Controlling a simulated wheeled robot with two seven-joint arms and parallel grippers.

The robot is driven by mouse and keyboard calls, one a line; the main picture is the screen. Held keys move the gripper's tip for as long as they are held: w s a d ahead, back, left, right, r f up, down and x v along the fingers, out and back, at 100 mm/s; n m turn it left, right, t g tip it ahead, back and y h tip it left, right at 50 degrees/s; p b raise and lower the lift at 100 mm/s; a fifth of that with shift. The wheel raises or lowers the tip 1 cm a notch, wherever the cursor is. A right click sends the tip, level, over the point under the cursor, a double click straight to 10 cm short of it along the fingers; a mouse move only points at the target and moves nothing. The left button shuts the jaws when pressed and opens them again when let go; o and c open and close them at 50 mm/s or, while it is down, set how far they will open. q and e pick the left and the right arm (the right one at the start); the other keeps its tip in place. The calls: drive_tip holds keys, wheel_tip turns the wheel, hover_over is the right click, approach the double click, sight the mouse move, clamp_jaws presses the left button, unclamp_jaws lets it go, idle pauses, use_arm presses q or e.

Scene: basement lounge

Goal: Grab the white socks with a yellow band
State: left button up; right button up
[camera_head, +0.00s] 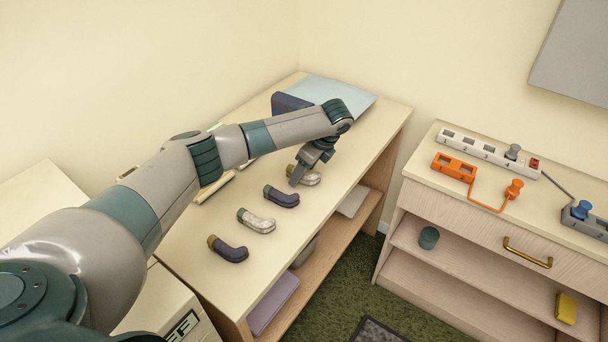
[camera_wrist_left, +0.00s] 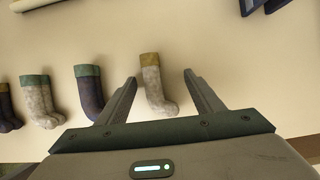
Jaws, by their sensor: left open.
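The white sock with a yellow-olive band (camera_head: 312,179) lies on the shelf top at the far end of a row of socks. In the left wrist view the same sock (camera_wrist_left: 154,84) lies between the two spread fingers, with gaps on both sides. My left gripper (camera_head: 298,178) is open and low over this sock, hiding part of it in the head view; its fingers also show in the wrist view (camera_wrist_left: 159,77). Nearer are a navy sock with a teal band (camera_head: 283,198), a white sock with a teal band (camera_head: 257,221) and a navy sock with an olive band (camera_head: 229,250).
A dark blue object (camera_head: 289,103) and a light blue sheet (camera_head: 345,94) lie at the back of the shelf top. Pale yellow sticks (camera_head: 214,187) lie behind the sock row. A separate cabinet (camera_head: 425,172) at right holds power strips. The shelf's front strip is clear.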

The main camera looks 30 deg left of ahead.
use_arm(q)
drive_tip(key=shift+f, duration=0.1)
drive_tip(key=c, duration=1.2)
drive_tip(key=shift+o, duration=0.2)
